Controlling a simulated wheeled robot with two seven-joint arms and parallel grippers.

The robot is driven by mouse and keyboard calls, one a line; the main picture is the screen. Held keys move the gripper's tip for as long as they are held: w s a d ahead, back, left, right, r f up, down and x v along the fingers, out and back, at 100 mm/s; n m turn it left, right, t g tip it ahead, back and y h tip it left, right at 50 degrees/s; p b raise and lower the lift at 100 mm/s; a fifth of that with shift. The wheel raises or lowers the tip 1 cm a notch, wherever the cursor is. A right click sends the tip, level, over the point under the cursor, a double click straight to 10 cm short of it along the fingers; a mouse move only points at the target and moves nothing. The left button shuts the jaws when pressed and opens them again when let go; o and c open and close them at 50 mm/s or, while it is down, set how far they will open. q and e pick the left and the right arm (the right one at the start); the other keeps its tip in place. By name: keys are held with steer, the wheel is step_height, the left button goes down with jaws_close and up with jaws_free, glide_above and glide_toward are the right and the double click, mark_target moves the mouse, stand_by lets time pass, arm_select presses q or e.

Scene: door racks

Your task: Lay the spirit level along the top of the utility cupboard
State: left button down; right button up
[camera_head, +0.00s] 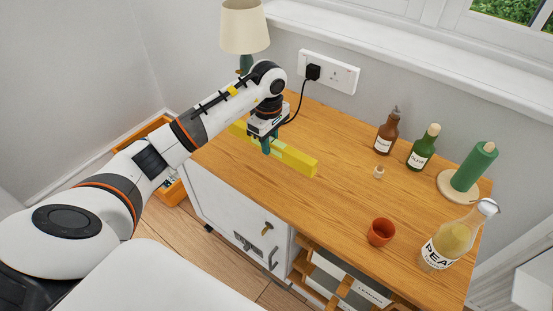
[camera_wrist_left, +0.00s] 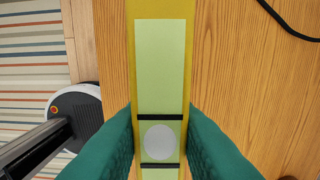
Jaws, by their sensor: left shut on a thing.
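The yellow spirit level (camera_head: 295,158) lies lengthwise along the front part of the wooden top of the utility cupboard (camera_head: 345,140). I cannot tell if it rests fully on the wood or hangs just above it. My left gripper (camera_head: 268,147) is shut on the spirit level near its middle, coming from above. In the left wrist view, the level (camera_wrist_left: 162,70) runs between my green fingers (camera_wrist_left: 160,145), with its pale label and a round grey disc facing up. The gripper hides part of the level in the head view. My right gripper is not in view.
A lamp (camera_head: 244,28) stands at the back left. A plug with a cable (camera_head: 312,73) sits in the wall socket. The middle is clear.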

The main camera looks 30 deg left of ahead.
mark_target(270, 172)
arm_select(q)
step_height(270, 172, down, 8)
steer(key=shift+s+r, duration=0.1)
steer(key=shift+s, duration=0.05)
steer(key=shift+f, duration=0.25)
steer(key=shift+f, duration=0.1)
steer(key=c, duration=1.2)
jaws_free()
steer(key=shift+r, duration=0.3)
step_height(270, 172, up, 12)
steer(key=shift+f, duration=0.2)
